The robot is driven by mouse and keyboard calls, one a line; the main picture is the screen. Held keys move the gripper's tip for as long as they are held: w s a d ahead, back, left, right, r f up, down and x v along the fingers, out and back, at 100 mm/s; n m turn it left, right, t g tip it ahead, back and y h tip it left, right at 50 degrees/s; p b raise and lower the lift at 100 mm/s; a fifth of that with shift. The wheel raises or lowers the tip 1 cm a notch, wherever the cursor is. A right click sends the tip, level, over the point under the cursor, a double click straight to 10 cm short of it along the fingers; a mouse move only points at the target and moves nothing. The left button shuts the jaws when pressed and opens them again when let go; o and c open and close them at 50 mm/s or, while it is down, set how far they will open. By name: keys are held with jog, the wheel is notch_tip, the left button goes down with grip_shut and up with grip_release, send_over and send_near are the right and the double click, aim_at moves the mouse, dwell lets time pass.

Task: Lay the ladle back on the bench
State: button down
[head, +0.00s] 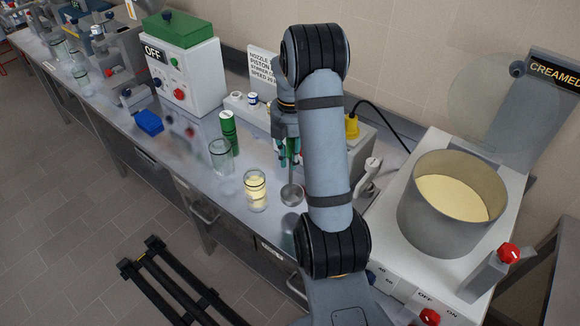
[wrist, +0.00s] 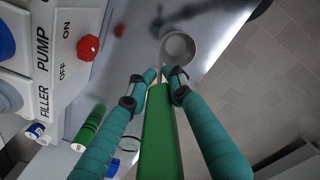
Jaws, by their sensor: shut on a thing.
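The ladle has a round steel bowl (head: 291,194) and a green handle. My gripper (head: 288,158), with teal fingers, is shut on the ladle near the front of its handle, over the bench on the right of the glass jars. In the wrist view the green handle (wrist: 160,130) runs between my gripper's fingers (wrist: 163,77), and the bowl (wrist: 180,47) shows just beyond the tips. I cannot tell whether the bowl touches the bench. The steel bench (head: 185,165) lies below. My arm hides part of the bench behind the ladle.
A jar with pale yellow filling (head: 255,192) stands close left of the bowl, beside an empty jar (head: 221,158) and a green cylinder (head: 229,130). A pot of cream (head: 452,201) stands at the right.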

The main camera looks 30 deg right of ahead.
aim_at(289, 185)
jog(key=shift+w+a+f+p, duration=0.15)
jog(key=shift+f+p, duration=0.35)
jog(key=shift+f, duration=1.65)
jog(key=shift+f, duration=0.15)
jog(key=c, duration=1.6)
grip_release()
jog(key=shift+o, duration=0.3)
notch_tip(289, 185, up, 12)
jog(key=shift+r, duration=0.2)
